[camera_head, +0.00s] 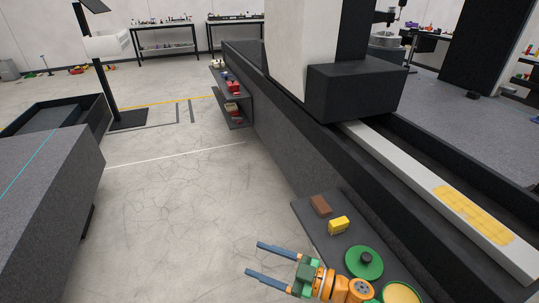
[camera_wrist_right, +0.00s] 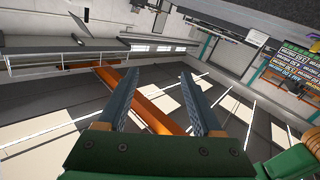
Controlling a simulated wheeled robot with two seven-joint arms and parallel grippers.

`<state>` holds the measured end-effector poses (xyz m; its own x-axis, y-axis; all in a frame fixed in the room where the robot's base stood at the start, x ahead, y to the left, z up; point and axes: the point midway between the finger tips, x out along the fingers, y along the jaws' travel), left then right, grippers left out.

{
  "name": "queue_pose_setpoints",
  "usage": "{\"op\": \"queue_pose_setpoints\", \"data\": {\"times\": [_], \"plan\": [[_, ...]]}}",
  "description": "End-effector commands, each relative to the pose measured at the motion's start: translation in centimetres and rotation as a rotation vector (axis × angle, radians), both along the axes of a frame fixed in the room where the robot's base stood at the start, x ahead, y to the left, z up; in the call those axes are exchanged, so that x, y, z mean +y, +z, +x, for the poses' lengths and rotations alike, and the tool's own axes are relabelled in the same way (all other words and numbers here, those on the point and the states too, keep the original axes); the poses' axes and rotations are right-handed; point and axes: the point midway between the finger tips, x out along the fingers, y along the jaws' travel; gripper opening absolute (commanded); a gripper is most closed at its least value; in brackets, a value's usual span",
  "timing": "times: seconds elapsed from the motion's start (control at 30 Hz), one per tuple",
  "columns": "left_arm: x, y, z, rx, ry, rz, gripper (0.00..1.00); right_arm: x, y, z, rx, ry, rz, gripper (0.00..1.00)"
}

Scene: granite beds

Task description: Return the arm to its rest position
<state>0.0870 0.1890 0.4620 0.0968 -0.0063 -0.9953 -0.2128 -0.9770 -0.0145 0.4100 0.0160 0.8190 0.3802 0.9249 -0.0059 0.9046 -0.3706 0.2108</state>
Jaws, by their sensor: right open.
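My right gripper (camera_head: 256,259) is at the bottom middle of the head view, over the grey floor and left of the dark shelf. Its two blue fingers stand apart with nothing between them. In the right wrist view the gripper (camera_wrist_right: 160,76) also shows two spread, empty fingers, with a tilted view of the ceiling and an orange beam (camera_wrist_right: 150,108) behind them. My left arm and gripper are not in view.
The dark shelf (camera_head: 304,217) holds a brown block (camera_head: 320,206), a yellow block (camera_head: 338,226), a green disc with a black knob (camera_head: 364,262) and a yellow round piece (camera_head: 402,293). A granite bed (camera_head: 50,185) stands left. Open floor (camera_head: 185,210) lies between.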

Motion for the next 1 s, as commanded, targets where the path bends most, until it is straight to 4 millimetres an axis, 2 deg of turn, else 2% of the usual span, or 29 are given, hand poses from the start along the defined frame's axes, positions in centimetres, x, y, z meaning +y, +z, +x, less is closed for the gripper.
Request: {"op": "queue_pose_setpoints", "data": {"times": [0.07,0.1,0.17,0.2,0.27,0.3,0.37,0.4,0.5,0.6,0.63,0.73,1.0], "plan": [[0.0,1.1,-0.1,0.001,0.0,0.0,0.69,-3.6,-4.3,1.8,0.116,-0.293,0.004,0.67],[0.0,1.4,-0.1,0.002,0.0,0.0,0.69,-5.9,-7.4,1.9,0.188,-0.437,-0.03,0.67],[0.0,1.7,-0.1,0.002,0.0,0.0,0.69,-9.4,-12.6,0.7,0.312,-0.624,-0.116,0.67],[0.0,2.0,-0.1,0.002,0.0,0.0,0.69,-11.6,-16.0,-1.1,0.403,-0.725,-0.187,0.67],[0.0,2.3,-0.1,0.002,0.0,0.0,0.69,-14.4,-20.6,-4.8,0.54,-0.837,-0.302,0.67],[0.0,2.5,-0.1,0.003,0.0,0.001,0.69,-15.9,-23.3,-7.8,0.636,-0.893,-0.383,0.67],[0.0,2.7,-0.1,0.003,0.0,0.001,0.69,-17.8,-26.6,-12.8,0.78,-0.95,-0.5,0.67],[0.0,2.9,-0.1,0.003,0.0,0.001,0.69,-18.7,-28.4,-16.3,0.874,-0.971,-0.575,0.67],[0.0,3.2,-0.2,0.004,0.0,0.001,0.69,-19.9,-31.0,-24.2,1.075,-0.982,-0.724,0.67],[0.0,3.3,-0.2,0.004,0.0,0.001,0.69,-20.3,-32.0,-29.6,1.211,-0.964,-0.815,0.67],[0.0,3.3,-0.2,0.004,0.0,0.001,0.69,-20.3,-32.1,-30.7,1.238,-0.959,-0.833,0.67],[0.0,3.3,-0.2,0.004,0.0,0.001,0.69,-20.3,-32.3,-32.6,1.285,-0.947,-0.861,0.67],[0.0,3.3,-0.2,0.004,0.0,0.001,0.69,-20.4,-32.3,-32.6,1.287,-0.947,-0.863,0.67]]}}
